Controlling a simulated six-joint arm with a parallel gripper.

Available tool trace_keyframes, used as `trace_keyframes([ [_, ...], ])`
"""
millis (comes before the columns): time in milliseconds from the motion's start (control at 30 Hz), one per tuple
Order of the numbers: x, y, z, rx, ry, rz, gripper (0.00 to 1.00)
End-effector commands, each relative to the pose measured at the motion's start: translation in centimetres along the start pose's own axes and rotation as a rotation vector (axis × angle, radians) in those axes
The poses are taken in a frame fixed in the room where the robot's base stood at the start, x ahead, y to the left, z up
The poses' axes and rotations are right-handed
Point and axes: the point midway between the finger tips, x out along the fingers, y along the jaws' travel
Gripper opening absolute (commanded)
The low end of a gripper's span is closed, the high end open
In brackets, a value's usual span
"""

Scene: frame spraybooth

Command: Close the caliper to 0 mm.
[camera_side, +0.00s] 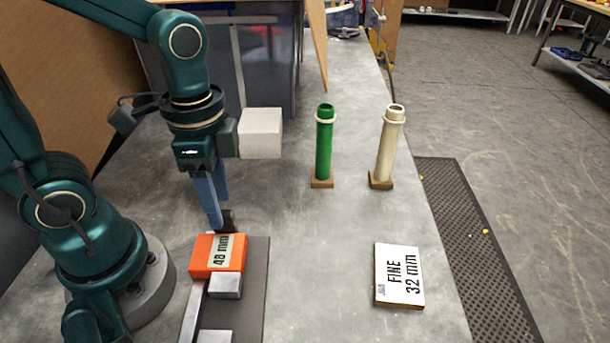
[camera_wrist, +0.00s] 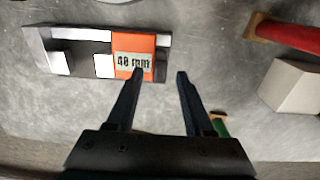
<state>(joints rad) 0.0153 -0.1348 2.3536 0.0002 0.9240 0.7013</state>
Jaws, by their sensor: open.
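The caliper lies on a dark plate (camera_side: 255,310). It has a grey beam (camera_side: 192,318) and an orange sliding block (camera_side: 202,258) with a label that seems to read 48 or 40 mm. A silver jaw (camera_side: 226,286) sits at the orange block, and another grey jaw (camera_side: 214,336) is apart from it, partly cut off by the frame. The wrist view shows the orange block (camera_wrist: 134,42) and the far jaw (camera_wrist: 61,62) with a gap. My gripper (camera_side: 225,220) is open and empty by the orange block's far end. In the wrist view its left fingertip overlaps the label; contact is unclear.
A green cylinder (camera_side: 324,150) and a cream cylinder (camera_side: 386,150) stand upright on brown bases. A white box (camera_side: 262,132) stands behind my gripper. A "FINE 32 mm" card (camera_side: 399,275) lies at right. The table between caliper and card is clear. A red cylinder (camera_wrist: 292,35) shows in the wrist view.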

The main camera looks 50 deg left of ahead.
Motion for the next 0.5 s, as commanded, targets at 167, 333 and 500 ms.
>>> trace_keyframes([
  [167, 1.5, 0.0, 0.0, -0.001, -0.002, 0.002, 0.53],
  [333, 1.9, 0.0, 0.0, -0.001, 0.001, -0.001, 0.53],
  [500, 1.9, 0.0, 0.0, -0.001, 0.001, -0.001, 0.53],
])
